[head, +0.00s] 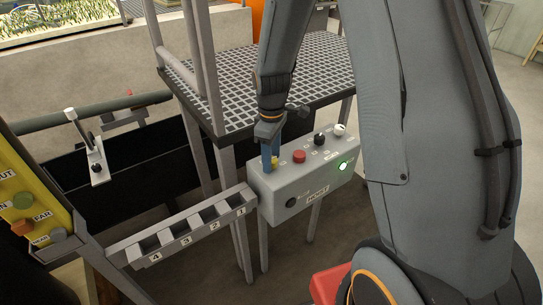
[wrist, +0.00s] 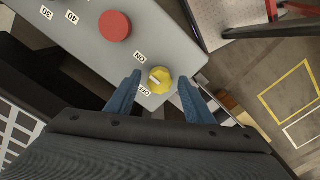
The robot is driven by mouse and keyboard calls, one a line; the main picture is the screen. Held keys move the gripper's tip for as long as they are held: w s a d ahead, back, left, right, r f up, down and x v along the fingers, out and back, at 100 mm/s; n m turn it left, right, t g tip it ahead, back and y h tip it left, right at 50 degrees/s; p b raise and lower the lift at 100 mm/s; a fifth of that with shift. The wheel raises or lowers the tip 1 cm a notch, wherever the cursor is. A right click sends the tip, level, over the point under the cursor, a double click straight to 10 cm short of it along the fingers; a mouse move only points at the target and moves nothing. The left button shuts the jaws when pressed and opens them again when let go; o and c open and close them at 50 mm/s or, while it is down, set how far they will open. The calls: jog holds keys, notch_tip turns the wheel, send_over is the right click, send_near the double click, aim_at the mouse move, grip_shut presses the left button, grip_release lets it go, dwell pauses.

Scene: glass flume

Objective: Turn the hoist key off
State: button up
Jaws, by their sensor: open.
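The hoist key is a yellow round knob (wrist: 161,80) on the grey hoist box (head: 299,192). In the wrist view its pale pointer mark lies between the ON and OFF labels; I cannot tell exactly which it points to. My gripper (wrist: 156,88) is open, with one blue finger on each side of the knob. I cannot tell whether they touch it. In the head view my gripper (head: 271,158) comes down on the left end of the box top, and the knob (head: 274,161) is partly hidden by the fingers.
A red button (head: 299,156), a black knob (head: 319,139) and a white knob (head: 339,130) share the box top. A green lamp (head: 344,166) glows on its front. A numbered slot rack (head: 180,228) stands left, and a grated platform (head: 290,75) behind.

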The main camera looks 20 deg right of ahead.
jog(key=c, duration=1)
jog(key=shift+c, duration=0.2)
jog(key=m+p, duration=0.1)
jog(key=m, duration=0.3)
jog(key=shift+r+m, duration=0.1)
jog(key=shift+m, duration=0.3)
jog(key=m, duration=0.4)
jog(key=shift+w+m+p, duration=0.1)
jog(key=shift+m+p, duration=0.2)
jog(key=shift+p, duration=0.1)
jog(key=m, duration=0.4)
jog(key=shift+m+p, duration=0.45)
jog(key=shift+m, duration=1.85)
